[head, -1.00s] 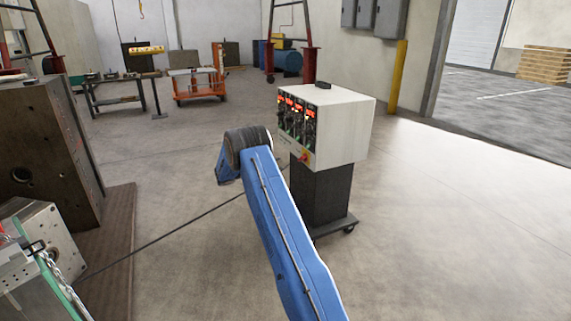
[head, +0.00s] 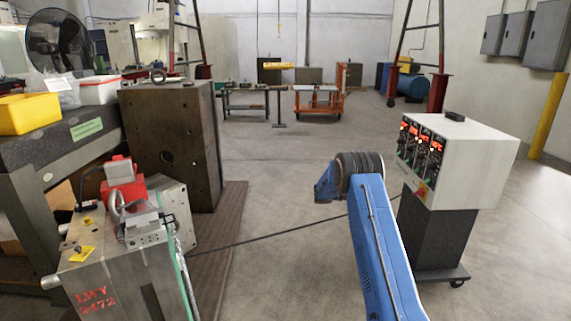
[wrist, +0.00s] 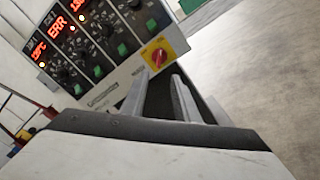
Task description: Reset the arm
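My blue arm reaches forward in the head view, its wrist end beside the control cabinet. My gripper (wrist: 158,95) shows in the wrist view with its two grey fingers apart and nothing visible between them. In the head view the gripper cannot be made out. The white control cabinet (head: 470,165) stands on a dark wheeled stand to the right of the arm. Its panel has lit red displays, one reading ERR (wrist: 57,26), green switches and a red knob on a yellow plate (wrist: 157,53). In the wrist view the fingers appear below this knob; I cannot tell the distance.
A steel mould (head: 110,285) marked LWY 2472 is at the lower left, with a dark cable running from near it across the floor. A large dark block (head: 170,140) and a bench with a yellow bin (head: 28,113) stand behind.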

